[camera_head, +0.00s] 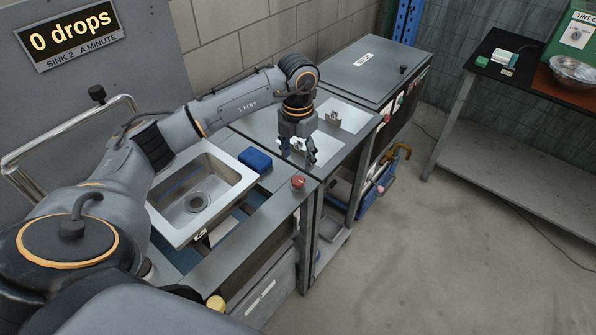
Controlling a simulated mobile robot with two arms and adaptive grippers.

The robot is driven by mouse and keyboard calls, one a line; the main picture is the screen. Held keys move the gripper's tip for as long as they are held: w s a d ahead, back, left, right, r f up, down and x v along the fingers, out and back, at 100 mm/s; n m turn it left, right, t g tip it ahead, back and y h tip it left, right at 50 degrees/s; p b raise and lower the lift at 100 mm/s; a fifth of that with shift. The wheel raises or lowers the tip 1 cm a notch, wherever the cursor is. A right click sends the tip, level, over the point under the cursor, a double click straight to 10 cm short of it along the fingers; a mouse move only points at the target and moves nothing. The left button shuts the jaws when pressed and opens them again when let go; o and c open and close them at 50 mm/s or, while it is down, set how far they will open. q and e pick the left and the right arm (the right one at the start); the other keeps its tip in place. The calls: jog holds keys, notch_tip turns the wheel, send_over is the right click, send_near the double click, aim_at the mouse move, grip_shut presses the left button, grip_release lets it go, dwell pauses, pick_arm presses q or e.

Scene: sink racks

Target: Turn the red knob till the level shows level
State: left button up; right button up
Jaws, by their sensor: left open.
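A red knob (298,182) stands at the front right corner of the sink counter. A second red knob (386,118) sits further back on the front edge of the adjoining counter. I cannot tell which one the task means. My left gripper (298,157) points down with its fingers apart and empty, above a pale plate (325,146) on the counter. In the picture it is just above the nearer red knob, apart from it. A bubble or level reading is too small to make out. My right gripper is out of view.
A steel sink (177,213) sits at left, with a blue sponge (256,160) beside it. A yellow knob (215,302) is at the near edge. A sign (70,35) reads "0 drops". A grey lidded unit (372,68) stands behind.

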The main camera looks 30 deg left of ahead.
aim_at(298, 180)
pick_arm(q)
notch_tip(298, 180, down, 8)
jog(key=shift+r+p, duration=0.2)
jog(key=shift+p, duration=0.45)
jog(key=c, duration=1.2)
